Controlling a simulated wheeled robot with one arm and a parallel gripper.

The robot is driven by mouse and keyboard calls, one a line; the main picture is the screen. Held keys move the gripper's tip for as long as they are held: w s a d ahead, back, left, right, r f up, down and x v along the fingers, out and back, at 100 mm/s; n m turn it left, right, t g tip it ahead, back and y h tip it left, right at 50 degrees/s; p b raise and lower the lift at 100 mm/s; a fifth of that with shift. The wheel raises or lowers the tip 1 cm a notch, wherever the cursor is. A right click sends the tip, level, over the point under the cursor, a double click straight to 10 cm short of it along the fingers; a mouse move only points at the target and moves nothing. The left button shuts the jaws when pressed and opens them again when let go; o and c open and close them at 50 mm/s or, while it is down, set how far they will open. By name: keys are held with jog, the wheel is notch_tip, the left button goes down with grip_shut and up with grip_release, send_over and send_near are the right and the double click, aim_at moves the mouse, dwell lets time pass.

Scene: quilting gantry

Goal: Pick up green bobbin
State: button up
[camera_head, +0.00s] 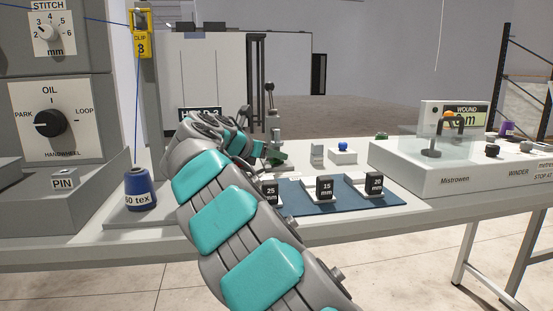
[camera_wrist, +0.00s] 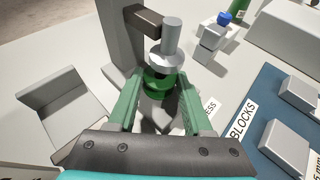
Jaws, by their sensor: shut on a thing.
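The green bobbin (camera_wrist: 158,82) is between the two green fingers of my gripper (camera_wrist: 157,95) in the wrist view. The fingers are closed on its sides. A grey cylinder with a wider collar (camera_wrist: 170,45) is directly above the bobbin; I cannot tell if they touch. In the head view my arm hides most of the gripper, and green parts show beside the small press (camera_head: 272,130).
A blue mat (camera_head: 310,207) with several numbered black blocks lies to the right of my arm. A blue thread cone (camera_head: 139,190) stands at left. A small white block with a blue ball (camera_wrist: 212,38) stands behind right. The winder (camera_head: 440,180) is farther right.

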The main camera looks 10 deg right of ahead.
grip_shut()
